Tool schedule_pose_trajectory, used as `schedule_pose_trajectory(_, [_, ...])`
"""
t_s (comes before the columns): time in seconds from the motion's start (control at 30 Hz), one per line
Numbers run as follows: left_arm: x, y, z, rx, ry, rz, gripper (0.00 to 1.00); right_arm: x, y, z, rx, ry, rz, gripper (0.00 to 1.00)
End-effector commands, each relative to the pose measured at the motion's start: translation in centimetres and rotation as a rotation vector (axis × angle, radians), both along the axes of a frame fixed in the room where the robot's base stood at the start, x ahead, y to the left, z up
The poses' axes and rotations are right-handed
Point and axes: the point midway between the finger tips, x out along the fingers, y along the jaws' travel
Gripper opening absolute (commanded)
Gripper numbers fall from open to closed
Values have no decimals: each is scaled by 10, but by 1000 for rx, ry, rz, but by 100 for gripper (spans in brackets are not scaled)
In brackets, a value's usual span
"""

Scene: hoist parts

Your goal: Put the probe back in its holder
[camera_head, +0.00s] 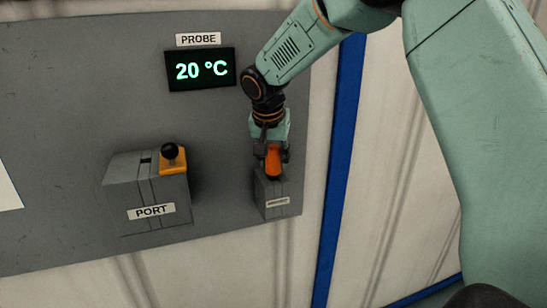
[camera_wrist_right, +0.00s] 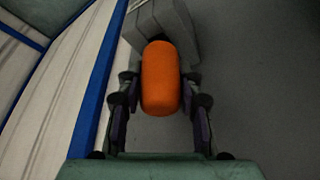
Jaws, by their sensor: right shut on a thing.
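The probe's orange handle (camera_head: 273,161) is between the fingers of my right gripper (camera_head: 271,155), which is shut on it. In the right wrist view the orange handle (camera_wrist_right: 160,80) fills the space between the two fingers of the right gripper (camera_wrist_right: 160,105). The grey holder (camera_head: 277,196) with a small label is on the panel directly below the handle. The probe's lower end is hidden, so I cannot tell how deep it sits in the holder. The holder also shows behind the handle in the wrist view (camera_wrist_right: 168,27). My left gripper is not in view.
A display (camera_head: 201,70) under a PROBE label reads 20 °C. A blue post (camera_head: 338,165) runs just right of the grey panel (camera_head: 90,90).

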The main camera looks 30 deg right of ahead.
Motion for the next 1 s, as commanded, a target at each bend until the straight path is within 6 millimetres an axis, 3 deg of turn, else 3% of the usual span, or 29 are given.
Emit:
schedule_pose_trajectory(0.33, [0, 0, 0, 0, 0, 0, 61, 0, 0, 1, 0, -1, 0, 63])
schedule_pose_trajectory(0.67, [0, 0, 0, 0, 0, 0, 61, -1, 1, 3, 0, 0, 0, 63])
schedule_pose_trajectory(0.83, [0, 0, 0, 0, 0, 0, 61, -5, 6, 23, -1, -3, 1, 63])
schedule_pose_trajectory(1.0, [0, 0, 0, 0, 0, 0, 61, -15, 15, 57, -2, -6, 1, 63])
